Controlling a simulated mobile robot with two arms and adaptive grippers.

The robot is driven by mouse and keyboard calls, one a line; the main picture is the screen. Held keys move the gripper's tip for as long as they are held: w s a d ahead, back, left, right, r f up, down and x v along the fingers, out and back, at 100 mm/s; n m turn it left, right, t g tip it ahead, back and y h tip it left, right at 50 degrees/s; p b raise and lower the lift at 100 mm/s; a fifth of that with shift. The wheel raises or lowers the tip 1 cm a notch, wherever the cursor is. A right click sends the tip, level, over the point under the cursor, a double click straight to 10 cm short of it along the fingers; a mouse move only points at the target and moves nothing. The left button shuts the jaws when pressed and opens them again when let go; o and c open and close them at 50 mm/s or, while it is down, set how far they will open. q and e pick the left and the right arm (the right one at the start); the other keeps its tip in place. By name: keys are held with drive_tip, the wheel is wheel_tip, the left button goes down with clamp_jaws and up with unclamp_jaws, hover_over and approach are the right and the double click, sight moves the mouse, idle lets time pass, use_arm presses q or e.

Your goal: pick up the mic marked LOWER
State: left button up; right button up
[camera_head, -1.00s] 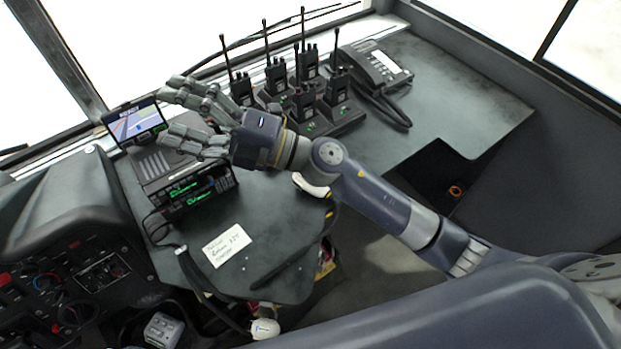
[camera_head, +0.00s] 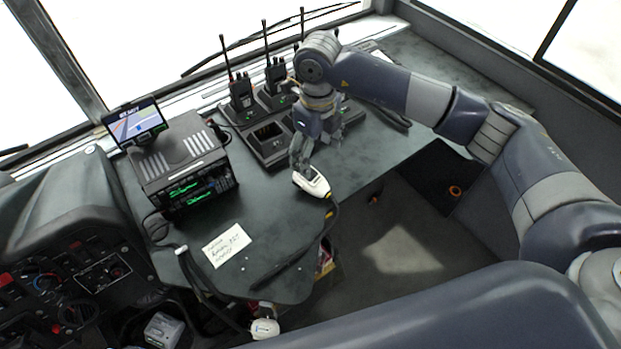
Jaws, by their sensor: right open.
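A white hand mic (camera_head: 312,182) with a black cord lies at the front edge of the dark desk. My right gripper (camera_head: 301,163) points down just above its back end, with its fingers open; I cannot tell whether they touch it. A second white mic (camera_head: 264,328) sits low at the bottom, below the desk's front edge. No LOWER mark is readable on either mic. A stacked pair of radios (camera_head: 188,188) with green displays stands on the desk at left. A handwritten note (camera_head: 226,245) lies in front of it. My left gripper is not in view.
Handheld radios (camera_head: 241,92) stand in a charger (camera_head: 268,140) behind my right gripper, partly hidden by my arm. A small screen (camera_head: 135,122) stands at left behind the radio stack. A dashboard with switches (camera_head: 75,285) fills the lower left. The desk between stack and mic is clear.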

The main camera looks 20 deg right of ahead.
sight(314, 179)
wheel_tip(314, 179, down, 5)
drive_tip(key=shift+r+p, duration=0.1)
drive_tip(key=shift+p, duration=0.4)
drive_tip(key=shift+s+a+f+p, duration=0.1)
drive_tip(key=shift+f+p, duration=0.3)
drive_tip(key=shift+f, duration=0.2)
drive_tip(key=f, duration=0.2)
drive_tip(key=f+p, duration=0.1)
drive_tip(key=shift+a+f, duration=0.2)
drive_tip(key=shift+f, duration=0.55)
drive_tip(key=shift+c, duration=0.2)
